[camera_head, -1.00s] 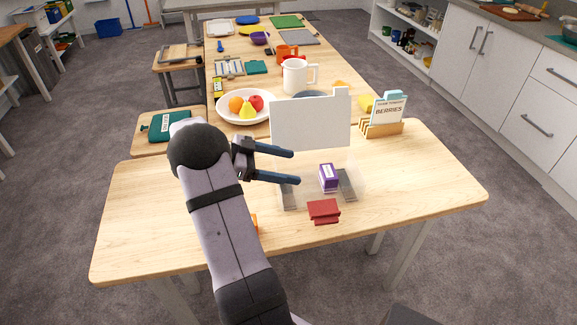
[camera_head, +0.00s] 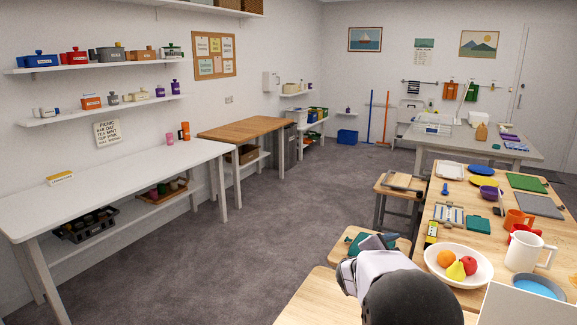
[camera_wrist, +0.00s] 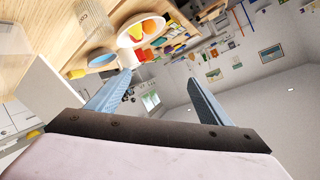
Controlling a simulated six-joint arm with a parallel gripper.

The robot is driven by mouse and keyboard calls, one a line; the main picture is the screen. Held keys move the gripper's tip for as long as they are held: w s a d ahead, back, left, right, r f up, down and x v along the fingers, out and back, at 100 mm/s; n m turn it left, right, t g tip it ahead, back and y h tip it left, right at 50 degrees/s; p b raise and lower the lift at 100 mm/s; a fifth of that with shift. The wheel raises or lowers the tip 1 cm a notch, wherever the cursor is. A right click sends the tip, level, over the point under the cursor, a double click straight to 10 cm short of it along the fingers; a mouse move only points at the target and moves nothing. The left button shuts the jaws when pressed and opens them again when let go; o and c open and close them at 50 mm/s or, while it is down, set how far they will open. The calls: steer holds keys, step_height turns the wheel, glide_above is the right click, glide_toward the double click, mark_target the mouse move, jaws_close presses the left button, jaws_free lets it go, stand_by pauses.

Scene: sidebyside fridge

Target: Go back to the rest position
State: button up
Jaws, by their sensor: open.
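My gripper (camera_head: 378,241) shows low in the head view, partly hidden behind my own dark arm joint, at the near left of the wooden table (camera_head: 425,237). In the wrist view my gripper (camera_wrist: 158,80) has its two blue fingers spread wide apart. Nothing is held between them. The wrist view is tilted, with the table at upper left and the white ceiling at right.
A white panel (camera_head: 525,308) is cut off at lower right. A white side table (camera_head: 120,187) stands left. Grey floor (camera_head: 270,235) between is clear.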

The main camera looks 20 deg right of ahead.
steer(key=w+a+f+n+t+y+p, duration=0.15)
steer(key=a+n+y, duration=0.25)
steer(key=a, duration=0.5)
steer(key=w+a+f+n+t+y, duration=0.1)
steer(key=w+a+n+t+y, duration=0.15)
steer(key=a+n+y, duration=0.4)
steer(key=s+a+f+n+g+y+p, duration=0.1)
steer(key=s+a+f+n+g, duration=0.15)
steer(key=s+a, duration=0.4)
steer(key=s+a+f+n+g+y+p, duration=0.1)
steer(key=s+a+f+n, duration=0.15)
steer(key=a, duration=0.65)
steer(key=s+a+f+n+g, duration=0.1)
steer(key=s+f+n+g, duration=0.1)
steer(key=s, duration=0.8)
steer(key=s+a+f+n+g+p, duration=0.1)
steer(key=s+g, duration=0.4)
steer(key=s, duration=0.5)
steer(key=shift+s+a+f+n, duration=0.15)
steer(key=shift+s+f+n, duration=0.25)
steer(key=shift+f+n, duration=0.25)
